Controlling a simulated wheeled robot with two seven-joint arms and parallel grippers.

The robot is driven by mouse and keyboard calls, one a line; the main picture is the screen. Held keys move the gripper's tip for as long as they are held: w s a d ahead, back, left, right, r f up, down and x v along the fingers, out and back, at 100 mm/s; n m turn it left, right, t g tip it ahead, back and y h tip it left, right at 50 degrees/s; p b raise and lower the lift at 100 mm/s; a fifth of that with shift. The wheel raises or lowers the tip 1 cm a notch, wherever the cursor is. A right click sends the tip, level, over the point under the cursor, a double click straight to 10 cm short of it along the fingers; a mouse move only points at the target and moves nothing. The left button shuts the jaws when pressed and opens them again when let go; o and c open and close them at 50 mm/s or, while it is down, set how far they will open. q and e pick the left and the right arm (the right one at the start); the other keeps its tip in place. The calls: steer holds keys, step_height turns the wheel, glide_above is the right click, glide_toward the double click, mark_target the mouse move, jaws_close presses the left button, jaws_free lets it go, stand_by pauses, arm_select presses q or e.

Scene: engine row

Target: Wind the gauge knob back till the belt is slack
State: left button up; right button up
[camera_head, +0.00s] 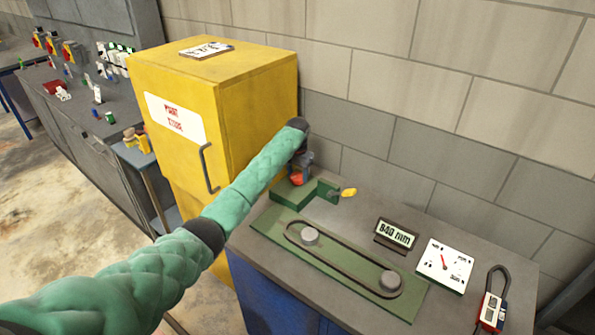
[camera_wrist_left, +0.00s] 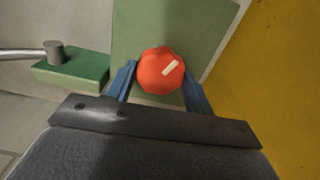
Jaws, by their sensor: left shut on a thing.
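The gauge knob is red with a pale pointer mark, and my left gripper (camera_wrist_left: 162,80) has a blue finger on each side of it. The knob (camera_wrist_left: 161,70) fills the space between the fingers in the left wrist view, its mark pointing to the upper right. In the head view the knob (camera_head: 297,178) shows at the end of my left arm, at the back left of the bench. The belt (camera_head: 330,266) is a dark loop around two grey pulleys (camera_head: 310,236) on a green plate (camera_head: 412,300). Its sides look nearly straight. My right gripper is not in view.
A tall yellow cabinet (camera_head: 262,95) stands close to the left of the knob. On the bench are a green block (camera_head: 291,195) with a yellow-tipped handle (camera_head: 349,192), a sign reading 840 mm (camera_head: 396,234), a white dial (camera_head: 444,266) and a padlock-like item (camera_head: 492,308).

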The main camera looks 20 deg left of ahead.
arm_select(q)
steer(key=n+p, duration=0.1)
steer(key=n, duration=0.3)
steer(key=shift+r+n, duration=0.15)
steer(key=shift+n, duration=0.15)
stand_by(0.5)
steer(key=o, duration=1)
